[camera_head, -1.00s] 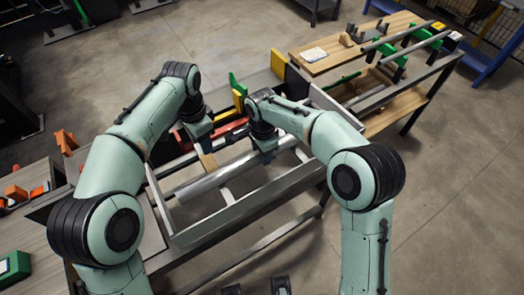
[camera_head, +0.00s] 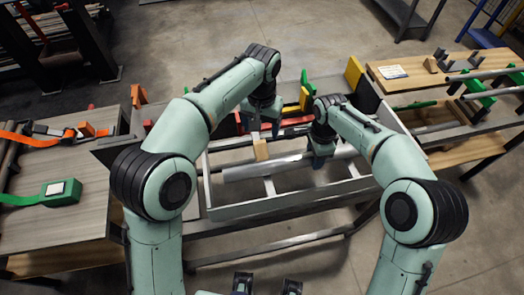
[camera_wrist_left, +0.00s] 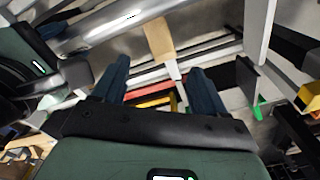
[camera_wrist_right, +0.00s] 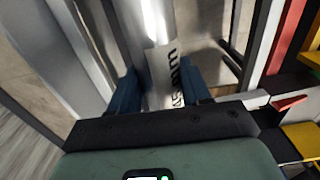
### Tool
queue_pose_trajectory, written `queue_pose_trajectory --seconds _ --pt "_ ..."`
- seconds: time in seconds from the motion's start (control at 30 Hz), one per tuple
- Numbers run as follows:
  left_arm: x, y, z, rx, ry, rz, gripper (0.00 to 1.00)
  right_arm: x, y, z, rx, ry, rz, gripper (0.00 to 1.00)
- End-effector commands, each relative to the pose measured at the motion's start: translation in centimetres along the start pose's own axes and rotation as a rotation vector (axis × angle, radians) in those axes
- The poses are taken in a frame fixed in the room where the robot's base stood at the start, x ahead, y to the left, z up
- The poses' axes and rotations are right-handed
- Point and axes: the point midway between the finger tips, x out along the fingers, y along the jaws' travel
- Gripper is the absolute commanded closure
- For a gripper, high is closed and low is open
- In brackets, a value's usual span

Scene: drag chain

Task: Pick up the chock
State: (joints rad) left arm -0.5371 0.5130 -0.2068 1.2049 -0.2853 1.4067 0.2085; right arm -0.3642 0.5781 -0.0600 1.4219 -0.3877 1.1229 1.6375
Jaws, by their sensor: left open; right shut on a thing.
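The chock, a small pale wooden block (camera_head: 260,150), stands in the metal frame beside a long silver bar (camera_head: 245,171). It also shows in the left wrist view (camera_wrist_left: 158,40), just beyond the fingertips. My left gripper (camera_head: 263,122) is above the chock's far end, open and empty, with its fingers (camera_wrist_left: 161,80) spread apart. My right gripper (camera_head: 319,158) is shut on the silver bar. In the right wrist view its fingers (camera_wrist_right: 160,92) sit on either side of the bar, where a white label with black marking (camera_wrist_right: 166,75) shows.
The frame's grey near rail (camera_head: 275,204) runs along the front. Red, yellow and green parts (camera_head: 304,98) line the back. A wooden bench with a green box (camera_head: 60,191) is at left. Another bench with bars (camera_head: 490,75) is at right.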

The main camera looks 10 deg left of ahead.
Motion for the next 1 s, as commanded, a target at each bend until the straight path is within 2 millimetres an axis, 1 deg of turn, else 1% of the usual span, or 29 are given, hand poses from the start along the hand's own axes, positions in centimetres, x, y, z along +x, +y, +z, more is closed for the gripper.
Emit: queue_pose_trajectory --seconds 0.03,0.1,0.2,0.3,0.4,0.47,0.53,0.7,0.8,1.0 --pt "-0.1 0.0 0.0 -0.091 0.001 0.0 0.28 -0.1 0.0 0.0 0.0 0.0 -0.002 1.0" --pt "-0.2 0.0 0.0 -0.219 0.001 0.0 0.28 -0.1 0.0 0.0 0.0 0.0 -0.002 1.0" --pt "-0.3 0.1 0.1 -0.368 0.0 0.0 0.28 -0.1 0.0 0.0 0.0 0.0 -0.002 1.0" --pt "-0.3 0.1 0.1 -0.472 0.0 0.0 0.28 -0.1 0.0 0.0 0.0 0.0 -0.002 1.0" --pt "-0.2 0.1 0.1 -0.53 -0.001 0.0 0.28 -0.1 0.0 0.0 0.0 0.0 -0.002 1.0" --pt "0.3 0.1 0.1 -0.545 -0.003 -0.001 0.28 -0.1 -0.1 0.0 0.0 0.0 -0.002 1.0" --pt "1.2 0.1 0.1 -0.553 -0.004 -0.002 0.28 -0.1 -0.1 0.0 0.0 0.0 -0.002 1.0" --pt "4.3 0.0 0.2 -0.552 -0.004 -0.002 0.28 -0.1 -0.1 0.0 0.0 0.0 -0.003 1.0" --pt "5.7 0.1 0.1 -0.551 -0.004 -0.002 0.28 -0.1 -0.1 0.0 0.0 0.0 -0.003 1.0" --pt "7.1 0.0 0.1 -0.551 -0.003 -0.001 0.28 -0.1 -0.1 0.0 0.0 0.0 -0.003 1.0"
